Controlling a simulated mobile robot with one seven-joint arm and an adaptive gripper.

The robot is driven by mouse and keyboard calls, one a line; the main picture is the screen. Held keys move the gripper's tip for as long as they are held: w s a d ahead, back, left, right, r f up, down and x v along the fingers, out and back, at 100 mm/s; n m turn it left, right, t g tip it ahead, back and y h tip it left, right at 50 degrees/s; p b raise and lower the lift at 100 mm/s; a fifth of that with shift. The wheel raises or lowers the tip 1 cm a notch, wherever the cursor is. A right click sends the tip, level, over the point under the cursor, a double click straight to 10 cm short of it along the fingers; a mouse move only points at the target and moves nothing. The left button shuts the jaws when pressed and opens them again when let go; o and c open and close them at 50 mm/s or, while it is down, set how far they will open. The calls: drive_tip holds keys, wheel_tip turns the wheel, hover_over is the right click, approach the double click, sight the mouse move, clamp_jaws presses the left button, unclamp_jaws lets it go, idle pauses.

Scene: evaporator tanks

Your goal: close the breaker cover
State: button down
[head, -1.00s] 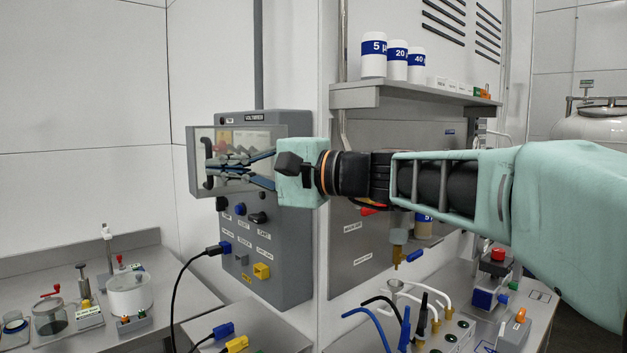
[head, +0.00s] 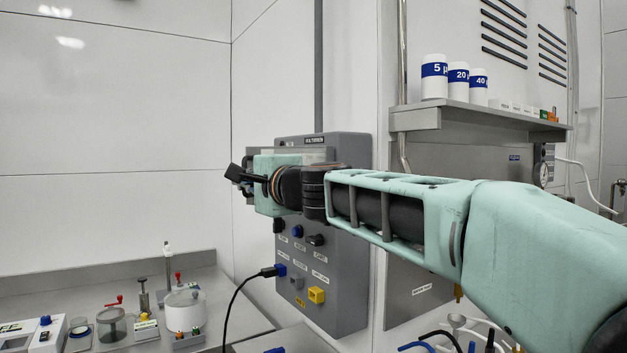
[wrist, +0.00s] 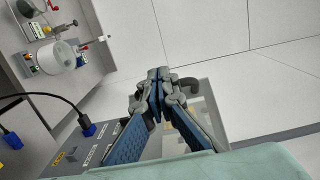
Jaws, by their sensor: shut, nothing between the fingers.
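The breaker cover (wrist: 228,122) is a clear panel with a grey frame and a dark curved handle (wrist: 190,84). It is on the upper part of the grey breaker box (head: 345,250). In the head view my wrist hides most of it; a strip of the cover (head: 320,155) shows above, and it seems to stand out from the box. In the wrist view my gripper (wrist: 155,78) is shut and empty, its fingertips together just left of the handle. I cannot tell whether they touch the handle or cover.
Knobs, a blue plug (head: 280,270) with a black cable and a yellow socket (head: 316,295) are on the box below. A shelf (head: 470,120) with white bottles is at right. A bench with small apparatus (head: 184,309) is at lower left. The left wall is bare.

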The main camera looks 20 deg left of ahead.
drive_tip(key=shift+w+a+p, duration=0.4)
drive_tip(key=shift+w, duration=0.3)
drive_tip(key=shift+w+a+p, duration=0.4)
drive_tip(key=shift+w, duration=0.3)
drive_tip(key=w+a+m+t+h+p, duration=0.3)
drive_tip(key=w+m+t+h+p, duration=0.1)
drive_tip(key=w+p, duration=0.5)
drive_tip(key=shift+w+a+m+t+h, duration=0.2)
drive_tip(key=shift+w+m+t+h, duration=0.15)
drive_tip(key=shift+t+h, duration=0.2)
drive_tip(key=shift+s, duration=0.1)
idle(0.5)
